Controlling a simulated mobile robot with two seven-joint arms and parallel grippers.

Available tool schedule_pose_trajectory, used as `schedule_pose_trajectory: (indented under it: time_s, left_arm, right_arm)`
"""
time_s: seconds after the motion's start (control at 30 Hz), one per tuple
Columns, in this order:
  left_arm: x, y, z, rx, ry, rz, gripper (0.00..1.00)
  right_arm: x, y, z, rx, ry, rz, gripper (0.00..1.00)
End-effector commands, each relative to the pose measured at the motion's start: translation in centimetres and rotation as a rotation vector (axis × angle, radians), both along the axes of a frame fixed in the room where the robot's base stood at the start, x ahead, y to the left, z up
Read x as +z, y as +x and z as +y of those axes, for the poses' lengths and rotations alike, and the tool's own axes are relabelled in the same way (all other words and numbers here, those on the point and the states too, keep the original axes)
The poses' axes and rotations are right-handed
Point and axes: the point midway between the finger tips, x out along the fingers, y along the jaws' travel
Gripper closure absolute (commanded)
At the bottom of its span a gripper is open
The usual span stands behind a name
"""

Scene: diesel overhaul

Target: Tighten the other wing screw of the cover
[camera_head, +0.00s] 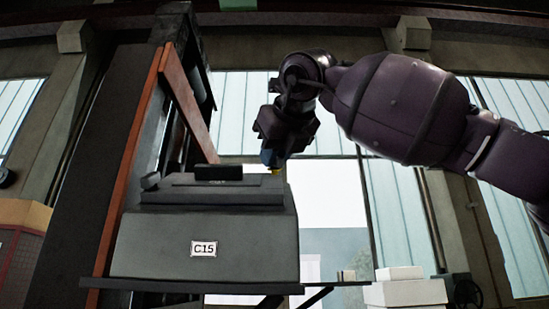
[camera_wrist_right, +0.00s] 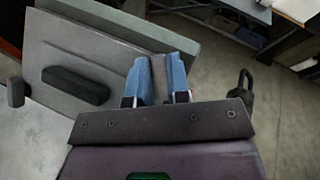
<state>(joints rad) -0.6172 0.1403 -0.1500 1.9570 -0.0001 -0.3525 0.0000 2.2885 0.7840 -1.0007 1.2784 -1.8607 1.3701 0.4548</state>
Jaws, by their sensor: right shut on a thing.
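The grey cover (camera_head: 215,189) lies on top of the grey housing (camera_head: 150,245) marked C15. A black handle (camera_head: 225,172) stands on the cover; it also shows in the wrist view (camera_wrist_right: 75,85). One wing screw (camera_head: 150,181) stands at the cover's left end and also shows in the wrist view (camera_wrist_right: 15,92). My right gripper (camera_head: 271,160) points down at the cover's right end. In the wrist view its blue fingers (camera_wrist_right: 158,85) are shut on the other wing screw, which is mostly hidden between them. My left gripper is in neither view.
A dark upright with an orange edge (camera_head: 128,175) stands close on the left of the housing. White boxes (camera_head: 405,292) are stacked at the lower right. A dark padlock-like thing (camera_wrist_right: 241,88) and open floor show on the right in the wrist view.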

Motion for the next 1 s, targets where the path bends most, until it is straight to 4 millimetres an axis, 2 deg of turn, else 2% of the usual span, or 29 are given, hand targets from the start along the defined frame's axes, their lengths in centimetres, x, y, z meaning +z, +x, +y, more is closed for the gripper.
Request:
schedule_pose_trajectory:
  time_s: [0.23, 0.67, 1.0]
  left_arm:
    - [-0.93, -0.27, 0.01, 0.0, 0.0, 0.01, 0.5]
    - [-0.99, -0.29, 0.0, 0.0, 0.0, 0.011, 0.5]
    - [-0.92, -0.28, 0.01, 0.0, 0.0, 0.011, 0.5]
  right_arm:
    - [-0.04, 0.06, 0.01, -0.158, 0.118, -0.002, 1.0]
    - [0.02, 0.03, 0.0, -0.2, 0.15, -0.001, 1.0]
    - [0.04, 0.02, 0.04, -0.457, 0.342, -0.001, 1.0]
